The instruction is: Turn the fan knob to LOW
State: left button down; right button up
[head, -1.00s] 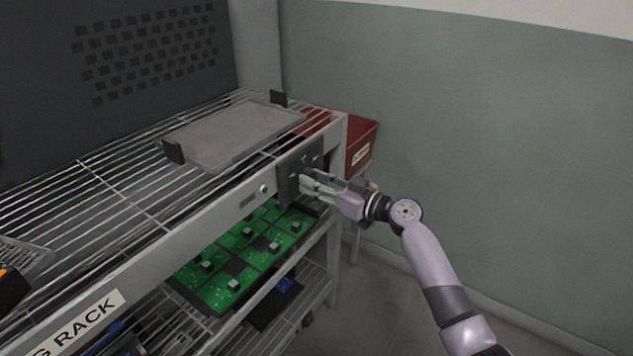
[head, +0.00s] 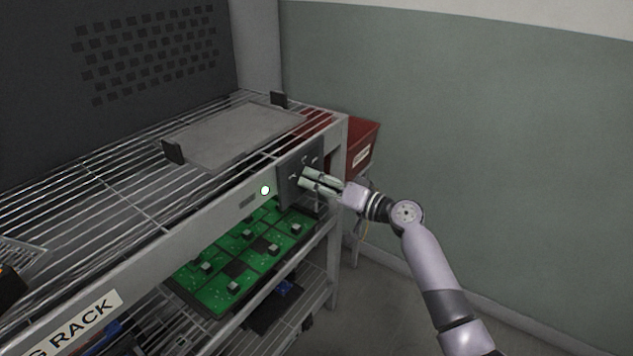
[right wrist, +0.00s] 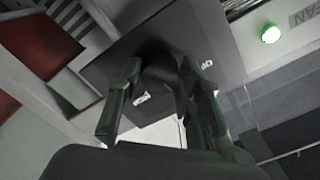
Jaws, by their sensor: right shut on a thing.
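The dark control panel (head: 288,190) is mounted on the front rail at the right end of the rack. It also shows in the right wrist view (right wrist: 205,45). The dark round fan knob (right wrist: 158,76) sits between the fingers of my right gripper (head: 304,179), which is shut on it. In the head view the fingers hide the knob, and I cannot read its setting. White marks show on the panel around the knob. A green indicator light (head: 265,190) glows on the rail left of the panel, near a label reading FAN (right wrist: 304,18). My left gripper is not in view.
The wire rack shelf (head: 110,180) carries a grey tray (head: 235,138) with dark end blocks. Green circuit boards (head: 230,285) lie on the shelf below. A red bin (head: 362,150) stands behind the rack's right end. The floor and wall to the right are clear.

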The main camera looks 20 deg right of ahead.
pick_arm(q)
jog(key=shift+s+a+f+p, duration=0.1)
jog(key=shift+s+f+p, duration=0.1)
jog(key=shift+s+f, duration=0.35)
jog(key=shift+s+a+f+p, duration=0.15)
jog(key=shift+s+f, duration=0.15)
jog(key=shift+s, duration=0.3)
pick_arm(e)
jog(key=m, duration=0.2)
jog(key=shift+m, duration=0.3)
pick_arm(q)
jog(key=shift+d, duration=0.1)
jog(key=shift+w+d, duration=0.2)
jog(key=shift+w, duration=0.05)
pick_arm(e)
jog(key=o, duration=1.1)
jog(key=shift+o, duration=0.4)
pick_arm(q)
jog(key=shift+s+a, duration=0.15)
pick_arm(e)
jog(key=v, duration=1.2)
